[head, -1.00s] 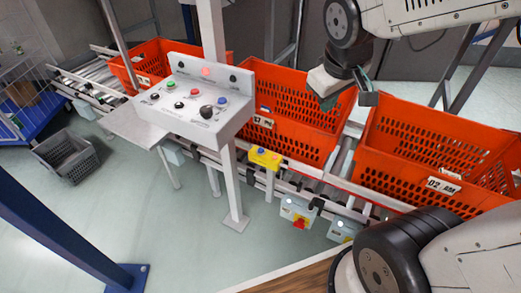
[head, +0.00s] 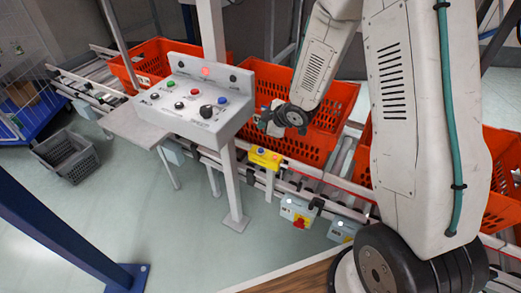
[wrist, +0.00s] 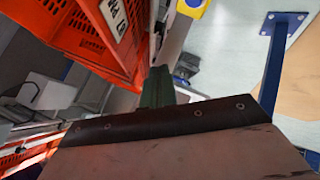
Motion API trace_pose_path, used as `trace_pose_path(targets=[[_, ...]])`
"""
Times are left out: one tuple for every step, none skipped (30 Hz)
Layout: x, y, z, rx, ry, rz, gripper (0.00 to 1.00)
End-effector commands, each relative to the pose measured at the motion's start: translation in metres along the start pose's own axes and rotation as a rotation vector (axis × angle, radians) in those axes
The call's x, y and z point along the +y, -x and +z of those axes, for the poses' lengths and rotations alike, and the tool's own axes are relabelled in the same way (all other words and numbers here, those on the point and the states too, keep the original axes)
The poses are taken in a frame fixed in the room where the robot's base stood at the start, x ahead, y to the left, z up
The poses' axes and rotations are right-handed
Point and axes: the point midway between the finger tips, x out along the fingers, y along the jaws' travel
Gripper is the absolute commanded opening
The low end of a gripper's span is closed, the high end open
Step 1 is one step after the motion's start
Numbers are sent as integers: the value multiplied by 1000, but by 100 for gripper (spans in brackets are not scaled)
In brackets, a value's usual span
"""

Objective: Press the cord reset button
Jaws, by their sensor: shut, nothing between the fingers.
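A white control panel (head: 205,100) stands on a post left of centre in the head view. Its sloped face carries a green button (head: 171,84), a red button (head: 195,91), a blue button (head: 222,100) and a black knob (head: 206,111). A red button or lamp (head: 205,71) sits on its upright back. The labels are too small to read, so I cannot tell which is the cord reset button. My gripper (head: 267,124) is right of the panel, apart from it, in front of an orange tote. In the wrist view its green fingers (wrist: 158,78) are shut and empty.
Orange totes (head: 330,145) line a roller conveyor behind the panel. A yellow button box (head: 265,157) is on the conveyor's near rail and shows at the top of the wrist view (wrist: 192,6). A grey crate (head: 66,155) lies on the floor. A blue post (head: 60,225) stands at front left.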

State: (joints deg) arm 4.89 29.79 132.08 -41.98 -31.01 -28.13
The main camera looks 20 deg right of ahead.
Motion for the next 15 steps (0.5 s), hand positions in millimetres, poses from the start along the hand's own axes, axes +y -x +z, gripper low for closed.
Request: trace_pose_path(targets=[[0, 0, 0, 0, 0, 0, 0], [0, 0, 0, 0, 0, 0, 0], [0, 0, 0, -1, 0, 0, 0], [0, 0, 0, -1, 0, 0, 0], [0, 0, 0, -1, 0, 0, 0], [0, 0, 0, -1, -1, 0, 0], [0, 0, 0, -1, -1, 0, 0], [0, 0, 0, -2, -1, 0, 0], [-1, -1, 1, -2, -1, -1, 0], [-2, -2, 2, -2, -1, -1, 0], [-3, -3, 3, -2, -2, -2, 0], [-5, -6, 5, -3, -2, -3, 0], [-6, -8, 6, -3, -2, -3, 0], [-8, -10, 8, -3, -3, -3, 0], [-10, -13, 10, -3, -3, -3, 0]])
